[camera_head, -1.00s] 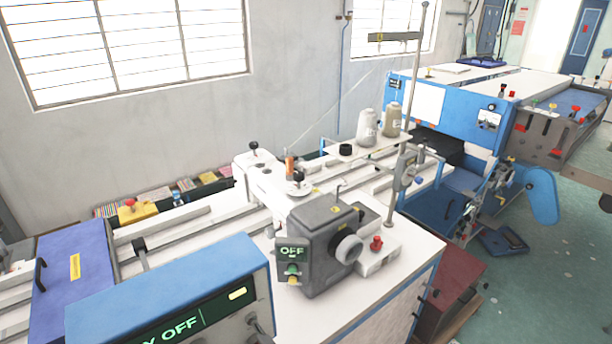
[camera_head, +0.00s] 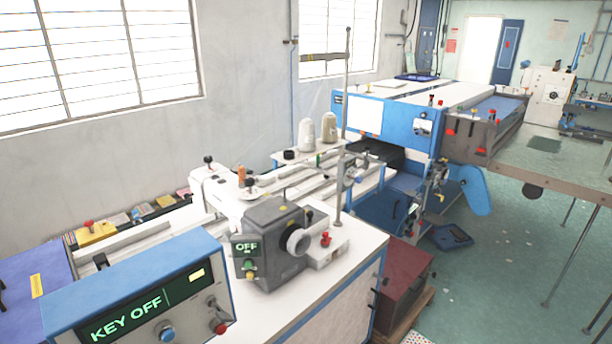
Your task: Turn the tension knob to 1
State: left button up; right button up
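The grey sewing head (camera_head: 275,230) stands on a white table in the lower middle. Its small display (camera_head: 246,246) reads OFF, with a green button (camera_head: 249,265) and a yellow one below it. A white round wheel (camera_head: 298,241) is on its right side, and a red knob (camera_head: 325,239) is on the white block beside it. A small black knob (camera_head: 250,182) sits above a white disc near the orange thread spool (camera_head: 241,174). I cannot tell which part is the tension knob, and no number scale is readable. Neither gripper is in view.
A blue-topped control box (camera_head: 135,290) reading KEY OFF fills the lower left, with a blue knob (camera_head: 167,333) and a red button (camera_head: 220,327). A large blue machine (camera_head: 390,115) stands behind. Green floor (camera_head: 510,250) is open at right.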

aim_at(247, 182)
jog(key=z, duration=0.3)
jog(key=i, duration=0.9)
jog(key=u, duration=2.25)
jog(key=i, duration=0.5)
jog(key=z, duration=0.25)
